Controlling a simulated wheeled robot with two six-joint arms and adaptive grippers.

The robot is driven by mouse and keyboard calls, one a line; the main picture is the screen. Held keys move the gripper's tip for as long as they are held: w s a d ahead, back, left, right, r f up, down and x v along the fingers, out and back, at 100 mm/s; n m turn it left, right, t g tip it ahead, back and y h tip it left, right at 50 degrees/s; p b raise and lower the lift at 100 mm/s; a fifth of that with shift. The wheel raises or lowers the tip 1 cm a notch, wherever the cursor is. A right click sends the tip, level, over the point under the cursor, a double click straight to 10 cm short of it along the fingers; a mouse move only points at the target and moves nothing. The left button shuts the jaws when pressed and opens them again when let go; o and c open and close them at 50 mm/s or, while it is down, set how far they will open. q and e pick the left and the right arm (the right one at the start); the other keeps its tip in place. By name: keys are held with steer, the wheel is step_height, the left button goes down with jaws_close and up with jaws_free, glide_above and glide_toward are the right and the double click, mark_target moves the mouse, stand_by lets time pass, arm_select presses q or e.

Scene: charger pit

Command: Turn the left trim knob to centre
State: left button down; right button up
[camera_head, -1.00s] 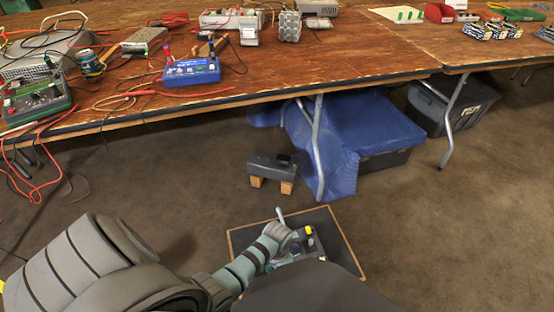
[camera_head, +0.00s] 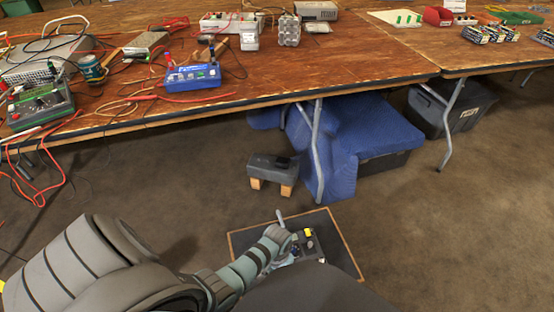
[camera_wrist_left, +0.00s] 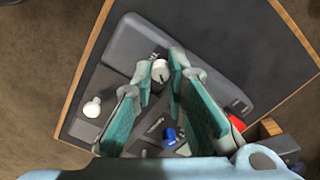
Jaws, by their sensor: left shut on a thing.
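A dark grey control box (camera_wrist_left: 207,70) with knobs lies on a dark mat (camera_wrist_left: 265,35) with a tan border; the box (camera_head: 314,246) is partly hidden by my arm in the head view. My left gripper (camera_wrist_left: 162,75) is shut on a white knob (camera_wrist_left: 160,71) with a dark mark on it, held between the teal finger pads. A second white knob (camera_wrist_left: 92,107) stands clear to the left of the fingers. My left gripper (camera_head: 290,243) is over the box in the head view. I cannot tell the knob's angle exactly. My right gripper is not in view.
A blue knob (camera_wrist_left: 170,136) and a red part (camera_wrist_left: 236,122) are close to the fingers. A yellow part (camera_head: 308,232) shows on the box. Beyond the mat stand a grey device on wooden blocks (camera_head: 271,169), a blue cloth (camera_head: 375,125) and a cluttered workbench (camera_head: 350,55).

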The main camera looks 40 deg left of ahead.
arm_select(q)
steer(key=n+p, duration=0.2)
steer(key=n, duration=0.1)
steer(key=shift+r, duration=0.15)
steer(key=shift+n+p, duration=0.8)
steer(key=shift+n, duration=1.6)
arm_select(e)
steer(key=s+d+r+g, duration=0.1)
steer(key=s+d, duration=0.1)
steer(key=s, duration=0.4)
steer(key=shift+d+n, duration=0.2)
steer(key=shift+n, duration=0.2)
arm_select(q)
steer(key=c, duration=1.6)
jaws_free()
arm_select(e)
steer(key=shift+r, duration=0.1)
arm_select(q)
step_height(320, 180, up, 12)
steer(key=shift+f, duration=0.15)
